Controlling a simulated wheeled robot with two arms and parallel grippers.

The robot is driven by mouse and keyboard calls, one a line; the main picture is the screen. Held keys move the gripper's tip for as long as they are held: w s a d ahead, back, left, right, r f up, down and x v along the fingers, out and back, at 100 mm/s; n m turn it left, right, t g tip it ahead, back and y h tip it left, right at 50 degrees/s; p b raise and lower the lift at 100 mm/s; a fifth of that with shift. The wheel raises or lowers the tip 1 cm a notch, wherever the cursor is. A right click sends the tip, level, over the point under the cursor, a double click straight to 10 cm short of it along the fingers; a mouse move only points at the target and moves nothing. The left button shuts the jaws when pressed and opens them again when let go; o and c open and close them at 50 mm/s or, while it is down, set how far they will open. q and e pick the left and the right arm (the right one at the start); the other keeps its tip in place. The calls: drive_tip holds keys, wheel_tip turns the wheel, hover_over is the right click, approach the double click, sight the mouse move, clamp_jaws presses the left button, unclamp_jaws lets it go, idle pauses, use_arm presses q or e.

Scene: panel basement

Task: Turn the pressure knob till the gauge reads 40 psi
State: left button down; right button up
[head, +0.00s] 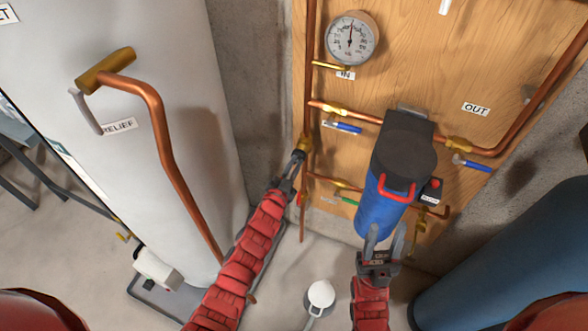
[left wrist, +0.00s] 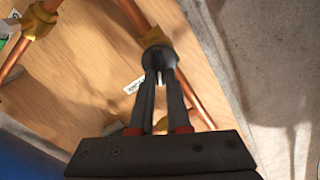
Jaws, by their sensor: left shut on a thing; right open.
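The round white pressure gauge (head: 351,38) is at the top of the wooden panel. Its needle points roughly straight up, but the numbers are too small to read surely. My left gripper (head: 299,157) reaches the brass fitting (head: 304,142) on the left vertical copper pipe. In the left wrist view its fingers (left wrist: 160,78) are closed on a dark round knob (left wrist: 158,57) below a brass body (left wrist: 152,38). The fingers hide much of the knob in the head view. My right gripper (head: 385,240) is open and empty in front of the blue filter housing (head: 378,205).
The filter housing has a black head (head: 405,150) and a red handle (head: 397,190). Blue-handled valves (head: 348,128) sit on the copper pipes. A white tank (head: 150,60) with a copper relief pipe (head: 168,150) stands left, and a blue tank (head: 520,255) stands lower right.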

use_arm(q)
drive_tip(key=m+b, duration=0.1)
drive_tip(key=m, duration=0.1)
drive_tip(key=m+b, duration=0.1)
drive_tip(key=b, duration=0.1)
drive_tip(key=shift+s+d+f+m, duration=0.1)
drive_tip(key=shift+d+f+m, duration=0.1)
drive_tip(key=shift+m, duration=0.2)
drive_tip(key=shift+r, duration=0.1)
drive_tip(key=c, duration=0.9)
unclamp_jaws()
